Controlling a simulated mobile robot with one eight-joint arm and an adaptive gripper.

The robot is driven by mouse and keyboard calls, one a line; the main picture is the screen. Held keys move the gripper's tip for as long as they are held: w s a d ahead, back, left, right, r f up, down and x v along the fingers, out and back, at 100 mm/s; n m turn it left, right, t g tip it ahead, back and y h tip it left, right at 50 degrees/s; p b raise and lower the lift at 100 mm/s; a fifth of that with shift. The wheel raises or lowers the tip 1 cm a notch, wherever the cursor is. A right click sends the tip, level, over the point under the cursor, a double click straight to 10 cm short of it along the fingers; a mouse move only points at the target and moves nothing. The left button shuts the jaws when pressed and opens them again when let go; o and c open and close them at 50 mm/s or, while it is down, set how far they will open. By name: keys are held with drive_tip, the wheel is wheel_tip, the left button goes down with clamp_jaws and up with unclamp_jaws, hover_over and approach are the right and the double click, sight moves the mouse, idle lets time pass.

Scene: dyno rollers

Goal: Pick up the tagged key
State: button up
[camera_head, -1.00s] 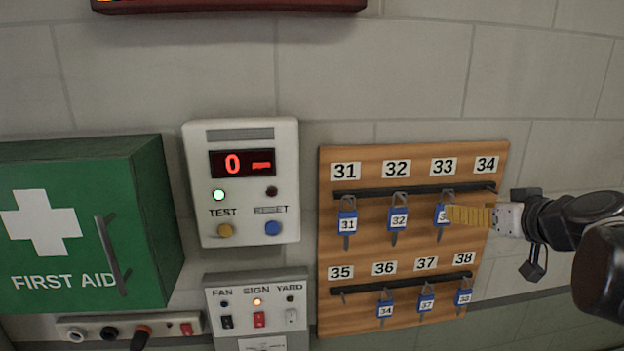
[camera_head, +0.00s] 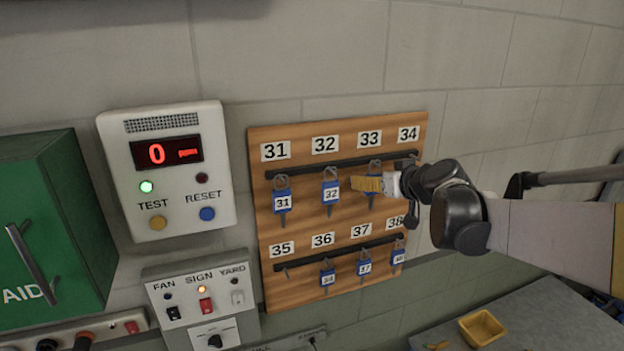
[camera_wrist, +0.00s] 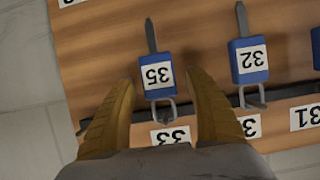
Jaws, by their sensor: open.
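Blue-tagged keys hang on the wooden key board (camera_head: 292,240). The key tagged 35 (camera_wrist: 158,76) hangs under label 33 (camera_head: 369,138); in the head view it is mostly hidden behind my gripper (camera_head: 366,184). In the wrist view, which is upside down, the yellow fingers of my gripper (camera_wrist: 160,88) are open, one on each side of that tag, with gaps visible. The key tagged 32 (camera_head: 331,191) hangs beside it and also shows in the wrist view (camera_wrist: 249,60). The key tagged 31 (camera_head: 282,202) hangs at the left.
In the lower row, keys tagged 34 (camera_head: 327,278), 37 (camera_head: 365,268) and 38 (camera_head: 398,257) hang under labels 36, 37 and 38. The hook under 35 is bare. A display box (camera_head: 166,170) and switch panel (camera_head: 202,300) are left. A yellow tray (camera_head: 482,328) stands lower right.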

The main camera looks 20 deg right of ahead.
drive_tip(key=shift+s, duration=0.1)
drive_tip(key=shift+c, duration=0.6)
drive_tip(key=c, duration=1.1)
drive_tip(key=shift+c, duration=0.2)
drive_tip(key=shift+r, duration=0.45)
drive_tip(key=shift+s+r+b, duration=0.15)
drive_tip(key=shift+r+b, duration=0.1)
drive_tip(key=shift+b, duration=0.1)
drive_tip(key=s+b, duration=0.2)
drive_tip(key=s, duration=1.5)
drive_tip(key=shift+s+d, duration=0.3)
